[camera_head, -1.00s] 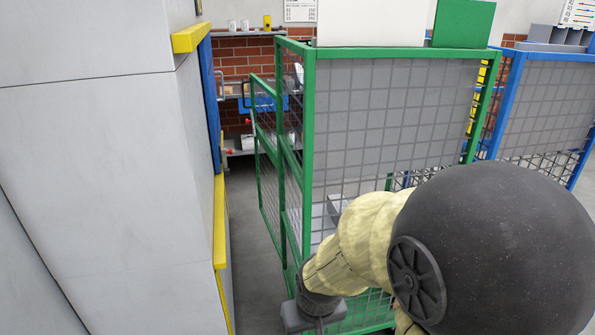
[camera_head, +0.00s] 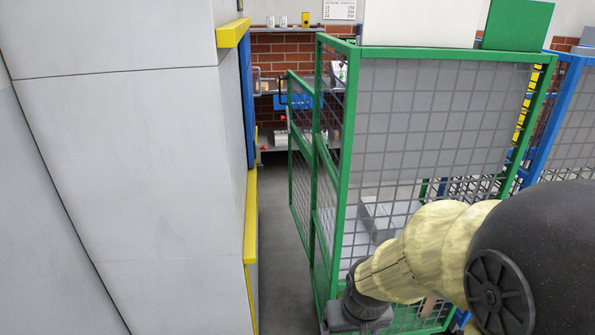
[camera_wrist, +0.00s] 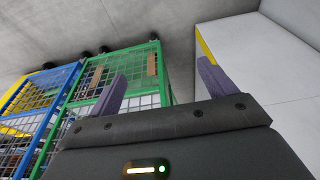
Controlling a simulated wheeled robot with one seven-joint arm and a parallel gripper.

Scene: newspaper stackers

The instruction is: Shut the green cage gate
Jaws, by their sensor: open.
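The green cage (camera_head: 345,180) stands in the middle of the head view, with mesh walls. A narrow green mesh gate (camera_head: 291,160) is at its left side, seen at a steep angle, and it appears to stand out from the cage corner. How far it is from its frame I cannot tell. The cage also shows in the wrist view (camera_wrist: 93,98), left of centre. My gripper (camera_wrist: 162,68) is open, with two purple fingers spread apart and nothing between them. In the head view my wrist is low, in front of the cage mesh; the fingers are hidden there.
A tall grey-white block (camera_head: 130,180) with a yellow edge rail (camera_head: 250,215) stands left of the cage. A narrow strip of bare floor (camera_head: 280,260) lies between them. A blue cage (camera_head: 560,110) stands at the right. Shelves against a brick wall are behind.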

